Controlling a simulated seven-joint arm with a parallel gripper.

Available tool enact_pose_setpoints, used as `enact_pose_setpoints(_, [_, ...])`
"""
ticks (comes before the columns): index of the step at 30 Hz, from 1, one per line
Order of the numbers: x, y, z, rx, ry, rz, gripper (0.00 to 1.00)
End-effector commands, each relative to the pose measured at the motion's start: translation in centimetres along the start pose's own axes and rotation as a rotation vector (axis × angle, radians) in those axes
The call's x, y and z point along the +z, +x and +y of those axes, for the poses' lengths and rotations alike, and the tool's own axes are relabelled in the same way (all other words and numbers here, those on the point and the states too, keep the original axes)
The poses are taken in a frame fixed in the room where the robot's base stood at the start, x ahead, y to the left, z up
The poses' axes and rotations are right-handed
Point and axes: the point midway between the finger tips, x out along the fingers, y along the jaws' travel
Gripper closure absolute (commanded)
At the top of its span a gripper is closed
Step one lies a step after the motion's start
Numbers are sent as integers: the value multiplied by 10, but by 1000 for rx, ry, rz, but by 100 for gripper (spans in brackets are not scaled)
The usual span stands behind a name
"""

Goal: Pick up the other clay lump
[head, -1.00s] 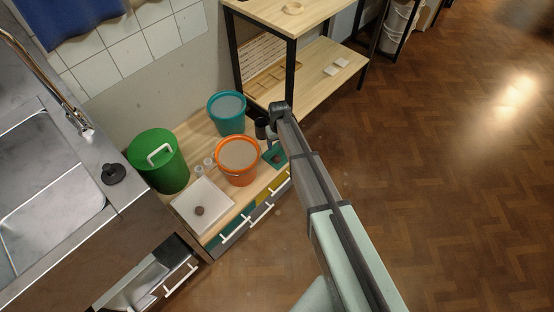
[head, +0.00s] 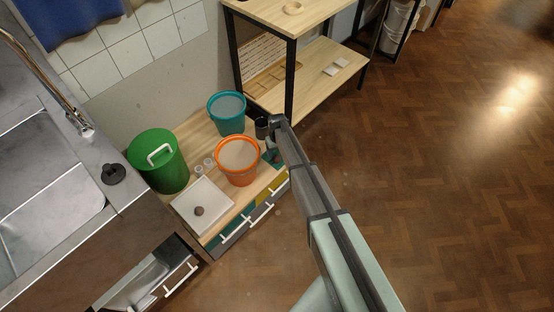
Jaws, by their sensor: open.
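One brown clay lump (head: 199,211) lies on a white slab (head: 212,190) at the front left of the low wooden-topped cabinet. A second clay lump (head: 277,160) is on a small teal tray (head: 267,157) at the cabinet's right end, beside the orange bucket. My gripper (head: 270,146) is open and points down just above this tray. It covers part of the tray, and its fingertips are small and hard to make out. I cannot tell whether they touch the lump.
An orange bucket (head: 238,163) stands close left of my gripper. A dark cup (head: 262,130) and a teal bucket (head: 227,114) are behind. A green lidded bin (head: 160,165) and small jars (head: 203,165) are further left. A wooden shelf (head: 320,75) rises behind.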

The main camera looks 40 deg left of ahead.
Motion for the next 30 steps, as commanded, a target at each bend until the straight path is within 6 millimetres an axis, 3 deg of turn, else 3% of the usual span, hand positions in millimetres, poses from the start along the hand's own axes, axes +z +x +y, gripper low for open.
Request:
enact_pose_setpoints(5, [0, 8, 0, 0, 0, 1, 30])
enact_pose_setpoints(16, [-1, 52, 1, 0, 0, 0, 30])
enact_pose_setpoints(24, [0, 54, 1, 0, 0, 1, 30])
enact_pose_setpoints(30, [0, 54, 1, 0, 0, 0, 49])
